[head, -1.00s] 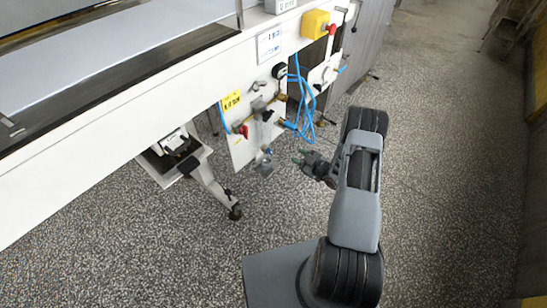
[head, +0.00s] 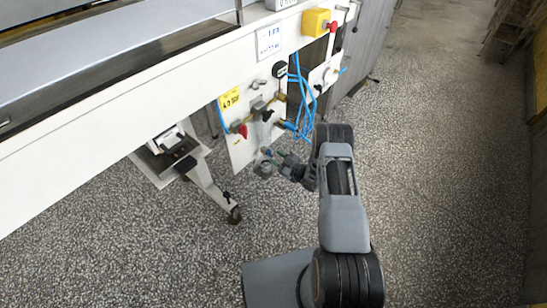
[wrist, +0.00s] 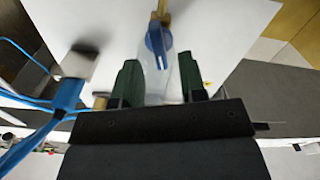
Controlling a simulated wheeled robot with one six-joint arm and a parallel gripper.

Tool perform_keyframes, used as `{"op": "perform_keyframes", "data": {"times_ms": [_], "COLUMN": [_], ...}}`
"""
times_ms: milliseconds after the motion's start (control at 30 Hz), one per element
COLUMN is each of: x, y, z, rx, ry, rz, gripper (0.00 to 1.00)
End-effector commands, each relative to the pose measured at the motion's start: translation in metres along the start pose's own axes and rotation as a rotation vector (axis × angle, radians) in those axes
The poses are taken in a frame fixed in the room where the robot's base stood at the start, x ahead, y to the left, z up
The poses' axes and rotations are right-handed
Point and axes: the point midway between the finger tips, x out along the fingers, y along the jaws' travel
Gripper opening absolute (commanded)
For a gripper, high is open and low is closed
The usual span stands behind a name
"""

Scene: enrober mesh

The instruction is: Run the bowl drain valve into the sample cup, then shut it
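The drain valve has a blue lever (head: 267,152) low on the white panel. In the wrist view the blue lever (wrist: 157,42) hangs from a brass fitting (wrist: 161,14), just beyond and between my fingertips. In the head view my gripper (head: 276,161) is close beside the valve from the right. A greyish, cup-like thing (head: 264,169) sits just below the lever. A faint clear shape between the fingers may be the sample cup. I cannot see its contents.
Blue hoses (wrist: 45,125) cross the left of the wrist view. A machine leg (head: 215,192) stands at left. The speckled floor (head: 440,170) is clear to the right.

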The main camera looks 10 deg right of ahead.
Motion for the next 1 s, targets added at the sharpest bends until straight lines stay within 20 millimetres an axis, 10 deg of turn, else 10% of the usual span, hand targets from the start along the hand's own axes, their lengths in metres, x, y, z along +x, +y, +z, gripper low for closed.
{"op": "perform_keyframes", "data": {"times_ms": [600,1000], "x": [0.024,0.023], "y": [0.000,0.000], "z": [0.000,0.000], "rx": [0.000,0.000], "ry": [-0.001,-0.001], "rz": [0.001,0.001], "gripper": [0.38,0.01]}}
